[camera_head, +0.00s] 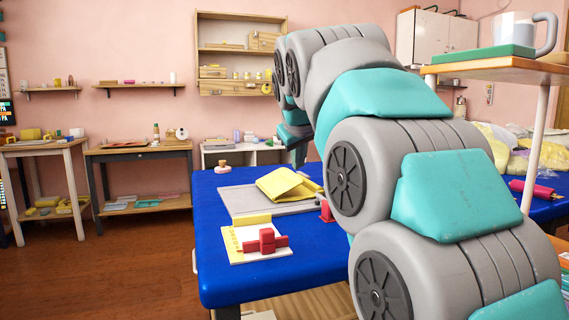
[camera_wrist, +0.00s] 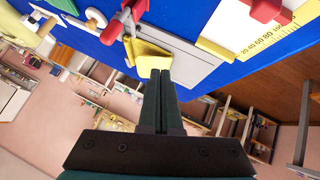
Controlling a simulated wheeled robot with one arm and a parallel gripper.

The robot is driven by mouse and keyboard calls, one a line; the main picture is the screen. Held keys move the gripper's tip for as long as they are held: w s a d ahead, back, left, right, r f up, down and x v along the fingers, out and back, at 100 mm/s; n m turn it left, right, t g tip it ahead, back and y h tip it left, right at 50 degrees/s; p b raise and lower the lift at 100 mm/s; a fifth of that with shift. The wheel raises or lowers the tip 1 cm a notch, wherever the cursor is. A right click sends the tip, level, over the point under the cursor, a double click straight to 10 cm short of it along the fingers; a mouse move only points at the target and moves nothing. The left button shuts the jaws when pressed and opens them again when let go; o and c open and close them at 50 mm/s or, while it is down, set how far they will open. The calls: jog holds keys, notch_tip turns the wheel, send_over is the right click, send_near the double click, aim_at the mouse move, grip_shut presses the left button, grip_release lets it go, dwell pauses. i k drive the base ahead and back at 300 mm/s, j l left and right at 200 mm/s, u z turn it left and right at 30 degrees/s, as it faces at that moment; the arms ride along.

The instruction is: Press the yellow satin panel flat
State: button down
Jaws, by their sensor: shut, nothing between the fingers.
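The yellow satin panel (camera_head: 285,187) lies on a grey board (camera_head: 240,200) on the blue table. It is not flat: it stands up in a bent, folded shape. In the wrist view the yellow panel (camera_wrist: 148,50) shows just past my fingertips. My gripper (camera_wrist: 160,75) is shut and empty, pointing at the panel; I cannot tell whether it touches. In the head view my gripper (camera_head: 299,160) is small, above the panel's far side, partly hidden by my arm. A red tool with a grey part (camera_wrist: 113,27) shows beside the panel in the wrist view.
A white card with a yellow ruler edge (camera_head: 240,256) lies at the table's front left, with a red block-like piece (camera_head: 268,241) on it. A small red piece (camera_head: 326,211) stands by the board. A wooden shelf (camera_head: 500,69) with a mug stands at right. The blue table (camera_head: 222,285) is clear at front.

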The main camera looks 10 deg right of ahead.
aim_at(281, 180)
jog(key=i, duration=1)
